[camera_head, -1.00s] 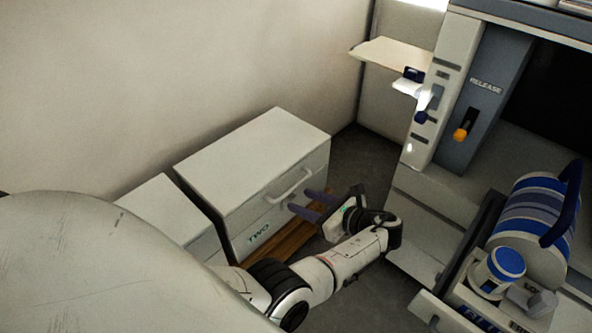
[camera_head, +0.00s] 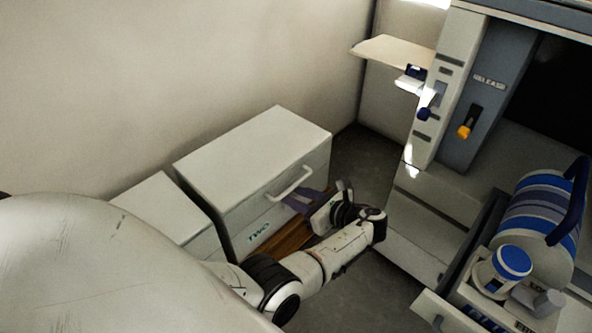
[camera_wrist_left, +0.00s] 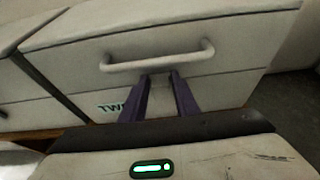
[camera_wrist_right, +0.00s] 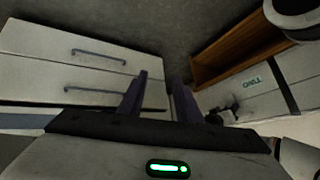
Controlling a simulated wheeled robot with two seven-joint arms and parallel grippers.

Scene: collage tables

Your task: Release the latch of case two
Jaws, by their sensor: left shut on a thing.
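Case two (camera_head: 255,165) is a pale box with "TWO" on its front, standing against the wall. It has a bar handle (camera_head: 290,184), which also shows in the left wrist view (camera_wrist_left: 157,60). My left gripper (camera_head: 297,200) has its purple fingers against the case front, just below the handle. In the left wrist view the fingers (camera_wrist_left: 160,76) are close together with a narrow gap, shut on a small part there, likely the latch, which they largely hide. My right gripper (camera_wrist_right: 160,70) shows only in its own wrist view, fingers apart and nothing between them.
A second pale case (camera_head: 162,212) stands left of case two. On the right are a panel marked "RELEASE" (camera_head: 488,85), an open drawer (camera_head: 425,308) and a blue-striped canister (camera_head: 535,222). Drawers (camera_wrist_right: 70,70) show in the right wrist view.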

